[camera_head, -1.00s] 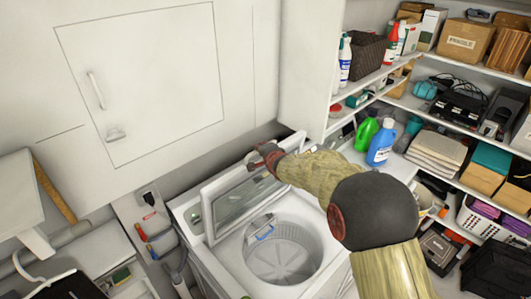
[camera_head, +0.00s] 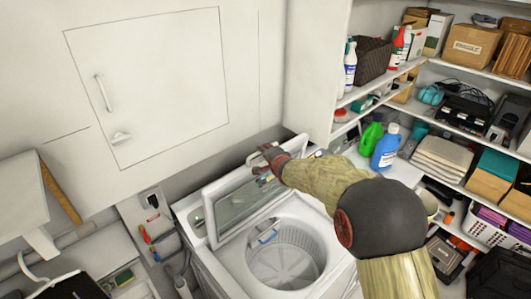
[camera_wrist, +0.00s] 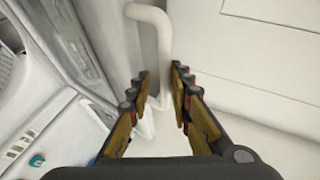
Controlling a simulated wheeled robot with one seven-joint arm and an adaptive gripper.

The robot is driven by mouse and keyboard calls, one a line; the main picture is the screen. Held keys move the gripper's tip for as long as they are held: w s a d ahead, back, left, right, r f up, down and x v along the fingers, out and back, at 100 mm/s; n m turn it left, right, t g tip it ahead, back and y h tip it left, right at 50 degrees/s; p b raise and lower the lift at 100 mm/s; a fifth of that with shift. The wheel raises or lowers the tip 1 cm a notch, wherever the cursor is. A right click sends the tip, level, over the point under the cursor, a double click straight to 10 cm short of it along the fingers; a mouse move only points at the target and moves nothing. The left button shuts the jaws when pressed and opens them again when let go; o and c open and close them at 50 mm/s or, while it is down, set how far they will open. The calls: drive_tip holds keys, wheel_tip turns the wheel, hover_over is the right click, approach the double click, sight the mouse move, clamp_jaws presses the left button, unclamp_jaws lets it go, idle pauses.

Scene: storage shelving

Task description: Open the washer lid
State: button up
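The white top-loading washer (camera_head: 208,268) stands with its lid (camera_head: 208,212) raised, leaning back toward the wall. The drum (camera_head: 285,258) is exposed. My gripper (camera_head: 258,158) is at the lid's upper edge, near its far right end, with my arm reaching over the washer's right side. In the wrist view my gripper (camera_wrist: 160,75) has its two fingers apart with nothing gripped between them. The lid (camera_wrist: 72,40) is to the left of the fingers there. Whether a finger touches the lid is unclear.
A white wall cabinet (camera_head: 150,90) hangs behind the washer. Shelves on the right hold boxes and bottles. A green bottle (camera_head: 371,138) and a blue bottle (camera_head: 386,148) stand right of my arm. A white bent pipe (camera_wrist: 152,18) lies beyond the fingertips.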

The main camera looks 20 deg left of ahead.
drive_tip(key=v, duration=1.1)
drive_tip(key=shift+s+d, duration=0.15)
drive_tip(key=shift+s, duration=0.1)
drive_tip(key=shift+r, duration=0.15)
